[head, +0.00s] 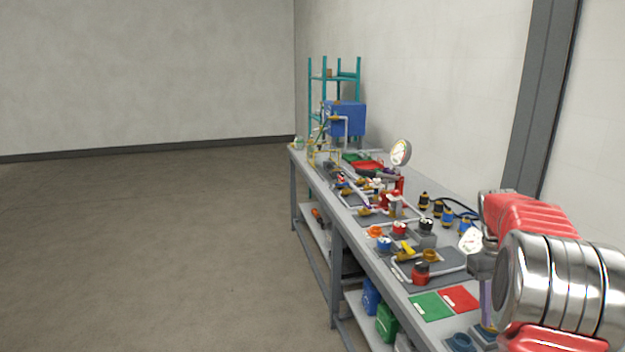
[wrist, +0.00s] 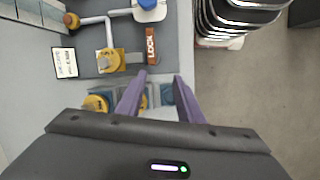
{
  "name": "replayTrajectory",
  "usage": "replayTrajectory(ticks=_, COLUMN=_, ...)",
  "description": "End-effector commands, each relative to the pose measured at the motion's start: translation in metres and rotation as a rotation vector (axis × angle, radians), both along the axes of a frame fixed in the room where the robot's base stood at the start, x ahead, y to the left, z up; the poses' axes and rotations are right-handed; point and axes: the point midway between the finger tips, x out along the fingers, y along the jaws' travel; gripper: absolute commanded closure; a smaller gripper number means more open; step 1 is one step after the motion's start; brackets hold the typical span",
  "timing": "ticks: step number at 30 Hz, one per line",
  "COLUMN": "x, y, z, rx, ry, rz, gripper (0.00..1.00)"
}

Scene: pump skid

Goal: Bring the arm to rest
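My arm (head: 560,270), red with silver bands, reaches in at the right of the head view, over the near end of the bench. In the wrist view, my gripper (wrist: 159,76) has two purple fingers apart, with nothing seen held between them. It points down over the bench edge, beside a row of blue and yellow parts (wrist: 98,103). In the head view the gripper is mostly hidden behind the arm; only a bit of purple shows.
The long grey bench (head: 398,288) carries pipes, valves, a round gauge (head: 401,152), a green mat (head: 431,306) and a red mat (head: 459,300). In the wrist view, a red LOCK tag (wrist: 152,45) and a yellow valve (wrist: 110,60) lie ahead. Open floor (head: 160,240) spreads left.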

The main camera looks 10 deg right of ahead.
Motion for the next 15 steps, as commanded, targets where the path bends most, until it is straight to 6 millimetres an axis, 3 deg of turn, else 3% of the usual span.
replayTrajectory(ticks=15, x=-0.021, y=0.114, z=0.016, rx=-0.049, ry=-0.207, rz=-0.086, gripper=0.66)
